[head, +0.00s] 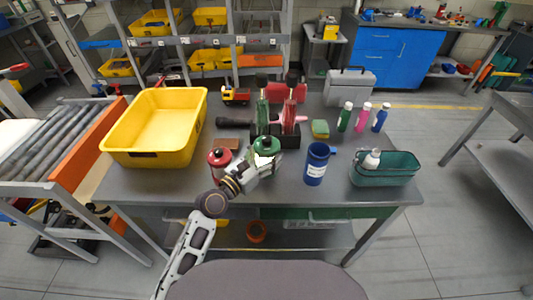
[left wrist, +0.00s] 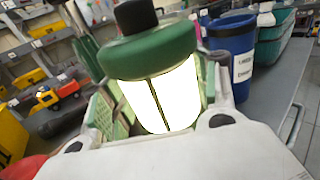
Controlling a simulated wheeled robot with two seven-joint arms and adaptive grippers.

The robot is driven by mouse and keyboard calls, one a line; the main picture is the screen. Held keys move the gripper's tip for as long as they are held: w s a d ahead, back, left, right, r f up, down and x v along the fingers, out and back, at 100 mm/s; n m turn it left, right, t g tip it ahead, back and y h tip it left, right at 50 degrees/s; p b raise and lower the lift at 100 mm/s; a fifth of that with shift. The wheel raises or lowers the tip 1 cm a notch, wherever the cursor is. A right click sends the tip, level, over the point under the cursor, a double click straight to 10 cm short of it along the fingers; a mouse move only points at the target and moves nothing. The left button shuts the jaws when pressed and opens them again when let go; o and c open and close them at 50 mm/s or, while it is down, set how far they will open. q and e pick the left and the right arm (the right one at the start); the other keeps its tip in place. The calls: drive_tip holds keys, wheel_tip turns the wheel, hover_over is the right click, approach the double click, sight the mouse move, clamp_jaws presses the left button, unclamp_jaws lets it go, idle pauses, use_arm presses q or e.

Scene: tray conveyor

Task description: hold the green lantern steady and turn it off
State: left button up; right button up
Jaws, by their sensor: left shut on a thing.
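The green lantern (left wrist: 155,55) has a green top with a black knob, and its white body glows brightly. It stands upright on the table and also shows in the head view (head: 265,144). My left gripper (head: 262,165) is shut on it, with one finger on each side of the glowing body in the left wrist view (left wrist: 165,115). The lantern's base is hidden behind the gripper. A red lantern (head: 219,158) stands just left of it, beside my left arm. My right gripper does not show in either view.
A blue mug (head: 317,165) stands to the right, then a green basket (head: 384,173) with a white bottle. Behind the lantern is a dark holder (head: 289,140) with green and red tools. A yellow bin (head: 155,148) fills the table's left side. Three bottles stand at the back right.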

sight(266, 162)
use_arm(q)
drive_tip(key=shift+f+b, duration=0.3)
drive_tip(key=shift+f, duration=0.3)
drive_tip(key=shift+a+f+b, duration=0.1)
drive_tip(key=shift+f+b, duration=0.55)
drive_tip(key=shift+f, duration=0.35)
drive_tip(key=shift+f+b, duration=0.4)
drive_tip(key=shift+f, duration=0.35)
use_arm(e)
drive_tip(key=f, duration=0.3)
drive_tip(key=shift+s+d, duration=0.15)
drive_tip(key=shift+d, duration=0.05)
use_arm(q)
drive_tip(key=shift+f, duration=0.35)
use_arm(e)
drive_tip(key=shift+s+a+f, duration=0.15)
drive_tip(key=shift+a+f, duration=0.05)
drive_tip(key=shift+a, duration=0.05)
use_arm(q)
drive_tip(key=o, duration=1.1)
